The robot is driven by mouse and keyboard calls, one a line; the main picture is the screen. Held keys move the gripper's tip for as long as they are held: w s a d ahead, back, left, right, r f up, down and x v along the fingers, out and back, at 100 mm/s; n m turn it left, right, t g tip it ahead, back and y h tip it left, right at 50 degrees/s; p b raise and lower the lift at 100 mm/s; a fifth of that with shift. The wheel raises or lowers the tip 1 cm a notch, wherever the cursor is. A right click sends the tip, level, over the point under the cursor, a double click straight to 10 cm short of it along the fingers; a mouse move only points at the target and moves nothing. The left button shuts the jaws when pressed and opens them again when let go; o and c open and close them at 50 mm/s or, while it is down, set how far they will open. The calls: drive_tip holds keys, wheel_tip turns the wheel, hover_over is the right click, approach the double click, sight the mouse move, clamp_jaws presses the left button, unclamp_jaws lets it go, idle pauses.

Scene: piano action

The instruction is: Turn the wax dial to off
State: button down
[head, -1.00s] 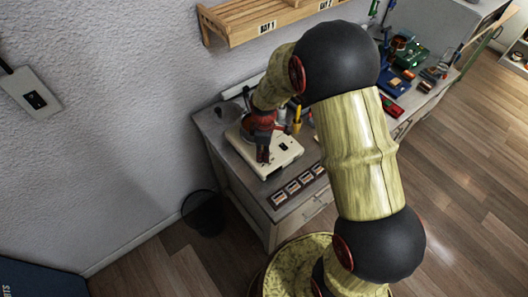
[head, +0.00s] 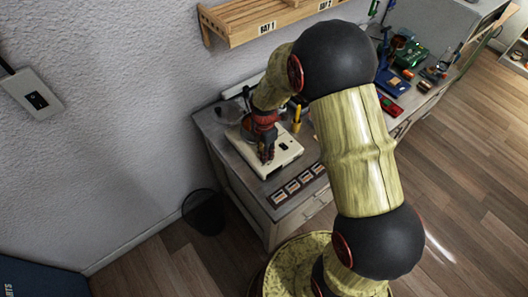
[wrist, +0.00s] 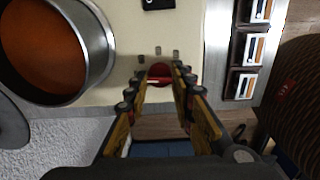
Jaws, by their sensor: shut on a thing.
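The red wax dial (wrist: 160,73) sits on the cream face of the wax heater (wrist: 122,30), with a pale mark on it. Several small grey ticks lie around its far side in the wrist view; their labels cannot be read. My gripper (wrist: 160,75) has its fingertips on either side of the dial and is shut on it. In the head view my gripper (head: 267,155) points down onto the cream heater (head: 287,157), and the dial is hidden there. Which setting the dial points to is too small to tell.
A metal pot of orange wax (wrist: 40,45) stands close left of my gripper in the wrist view. A black switch (wrist: 158,4) is on the heater. Labelled holders (head: 298,184) line the bench front. A wooden shelf (head: 262,22) hangs on the wall.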

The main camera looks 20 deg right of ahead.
drive_tip(key=shift+n, duration=0.3)
drive_tip(key=c, duration=1.6)
unclamp_jaws()
drive_tip(key=shift+o, duration=0.5)
wheel_tip(320, 180, up, 12)
